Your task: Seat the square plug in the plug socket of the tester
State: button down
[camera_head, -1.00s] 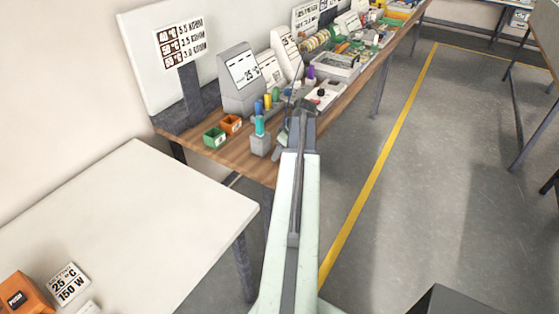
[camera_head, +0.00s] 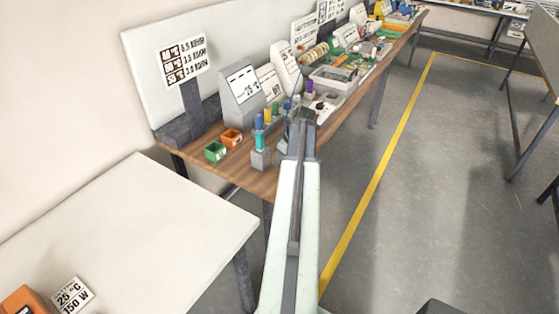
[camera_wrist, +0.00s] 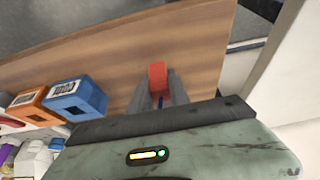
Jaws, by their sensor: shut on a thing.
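In the wrist view, a red block (camera_wrist: 157,75) sits between the finger ends of my gripper (camera_wrist: 159,90), which is shut on it; it looks like the square plug. A small blue piece shows between the fingers behind it. The block is over bare wooden bench top. In the head view, my gripper (camera_head: 302,115) is a dark shape at the arm's far end, over the front edge of the bench, and the plug is not visible there. A white unit with dark and red knobs (camera_head: 320,108) stands just beyond it. I cannot tell whether this is the tester, and no socket is discernible.
The wooden bench (camera_head: 250,180) is crowded along its back. A white table (camera_head: 120,220) is at left; floor to the right is clear.

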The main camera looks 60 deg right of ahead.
jog(key=s+r, duration=0.1)
jog(key=s, duration=1.5)
jog(key=shift+d+r, duration=0.2)
jog(key=shift+r, duration=0.1)
